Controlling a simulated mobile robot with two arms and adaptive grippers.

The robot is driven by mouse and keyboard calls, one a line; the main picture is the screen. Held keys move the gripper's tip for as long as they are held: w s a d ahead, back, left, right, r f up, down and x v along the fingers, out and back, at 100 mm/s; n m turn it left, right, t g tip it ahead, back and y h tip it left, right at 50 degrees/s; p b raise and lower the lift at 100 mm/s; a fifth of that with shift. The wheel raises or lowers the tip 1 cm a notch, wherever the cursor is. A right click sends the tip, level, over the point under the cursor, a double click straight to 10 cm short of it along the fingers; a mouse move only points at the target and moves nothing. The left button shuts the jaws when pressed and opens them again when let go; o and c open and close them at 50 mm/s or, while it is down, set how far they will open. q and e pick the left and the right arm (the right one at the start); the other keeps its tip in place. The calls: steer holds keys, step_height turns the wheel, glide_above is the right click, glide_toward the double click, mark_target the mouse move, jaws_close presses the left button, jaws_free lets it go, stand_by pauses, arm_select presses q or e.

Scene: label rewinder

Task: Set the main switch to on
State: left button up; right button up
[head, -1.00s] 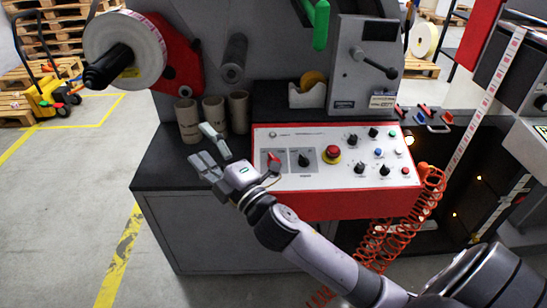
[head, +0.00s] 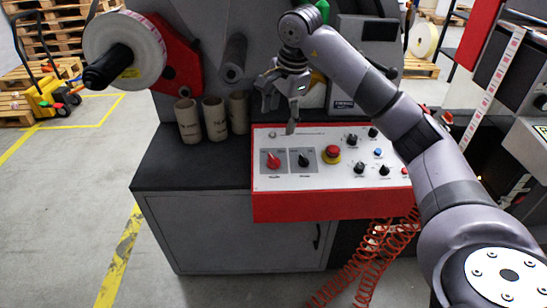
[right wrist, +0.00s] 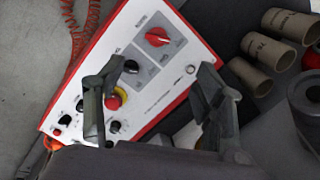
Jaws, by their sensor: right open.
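The main switch, a red rotary knob (head: 273,161) on a grey plate, sits at the left end of the white control panel (head: 262,184). Its handle looks roughly upright in the head view, and its markings are too small to read. It also shows in the right wrist view (right wrist: 157,38). A black knob (head: 304,160) sits just right of it. My right gripper (head: 280,113) is open and empty above the panel's back edge, apart from the switch. Its two fingers (right wrist: 155,105) frame part of the panel in the right wrist view. My left gripper is not in view.
A red emergency stop (head: 332,153) and several small knobs lie to the right on the panel. Cardboard tubes (head: 215,118) stand behind left. A label roll (head: 125,50) juts out at upper left. The dark worktop (head: 185,165) left of the panel is clear.

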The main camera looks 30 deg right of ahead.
mark_target(273, 159)
steer(key=x, duration=0.5)
steer(key=p+x, duration=0.1)
steer(key=x, duration=1.1)
steer(key=shift+d+f+p, duration=0.15)
steer(key=shift+d+p, duration=0.2)
steer(key=shift+s, duration=0.1)
steer(key=shift+c, duration=0.4)
steer(key=c, duration=1.1)
